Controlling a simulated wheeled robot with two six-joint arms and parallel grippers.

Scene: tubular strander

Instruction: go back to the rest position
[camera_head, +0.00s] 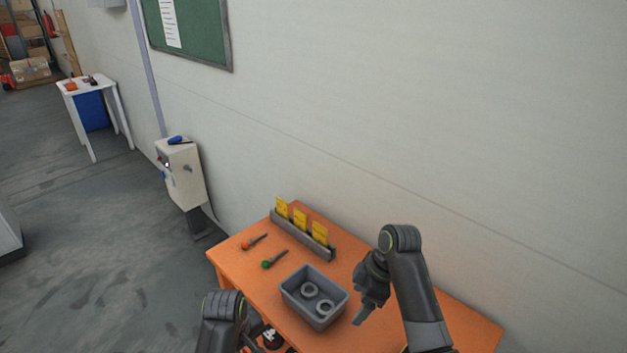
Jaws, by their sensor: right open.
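My right gripper (367,302) hangs over the orange table, just right of the grey bin, with its jaws pointing down. It is open and I see nothing held in it. Its arm bends down from an elbow at the right. My left arm shows at the bottom edge, left of the bin. Dark parts show beside it, but I cannot make out the left gripper's fingers there.
The orange table (228,265) stands against the wall. On it are a grey bin (318,325) with grey rings, a holder with yellow cards (300,220), an orange-handled tool (254,242) and a green-handled tool (273,261). A control box (185,180) stands left. Floor there is clear.

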